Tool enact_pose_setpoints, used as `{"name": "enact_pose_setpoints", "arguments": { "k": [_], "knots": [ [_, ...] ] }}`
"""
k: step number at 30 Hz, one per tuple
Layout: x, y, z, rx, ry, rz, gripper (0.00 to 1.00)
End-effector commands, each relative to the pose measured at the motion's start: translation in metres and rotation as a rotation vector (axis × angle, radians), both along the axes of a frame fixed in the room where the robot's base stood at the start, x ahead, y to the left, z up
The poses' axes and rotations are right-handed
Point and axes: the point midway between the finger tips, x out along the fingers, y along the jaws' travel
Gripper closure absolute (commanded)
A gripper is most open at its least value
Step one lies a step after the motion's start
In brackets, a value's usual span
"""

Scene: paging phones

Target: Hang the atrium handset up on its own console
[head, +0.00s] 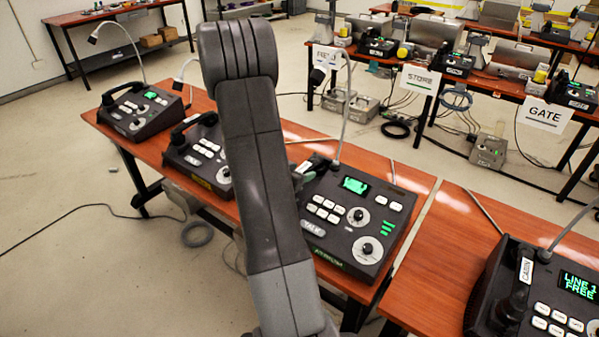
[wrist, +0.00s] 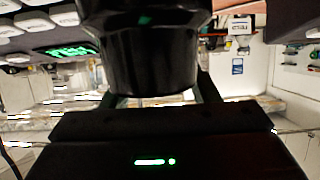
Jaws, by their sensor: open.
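The atrium console (head: 345,228), a dark sloped box with a green screen, white keys, two dials and a green ATRIUM label, stands on the orange table right of my arm. At its left edge, a dark piece with a pale label (head: 304,167) shows beside my arm; it looks like part of the atrium handset, mostly hidden. In the wrist view a glossy black rounded end (wrist: 145,55), likely the handset, fills the space before my gripper (wrist: 158,92). My gripper's fingers are open on either side of it. Whether the handset sits fully in its cradle is hidden.
Two more consoles stand on the table to the left, one at the far left (head: 140,108) and one partly behind my arm (head: 200,155). The CABIN console (head: 535,295) is on the right table.

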Motion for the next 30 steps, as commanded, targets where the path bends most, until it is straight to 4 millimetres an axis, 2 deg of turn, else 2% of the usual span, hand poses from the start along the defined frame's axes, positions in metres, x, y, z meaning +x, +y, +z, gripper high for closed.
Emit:
{"name": "enact_pose_setpoints", "arguments": {
  "k": [5, 18, 24, 30],
  "knots": [
    [-0.011, 0.008, 0.008, 0.001, -0.001, 0.003, 0.46],
    [-0.076, 0.057, 0.042, 0.001, -0.002, 0.004, 0.46],
    [-0.089, 0.065, 0.048, 0.001, 0.0, 0.002, 0.46],
    [-0.09, 0.065, 0.049, 0.001, -0.001, 0.0, 0.46]
  ]
}}
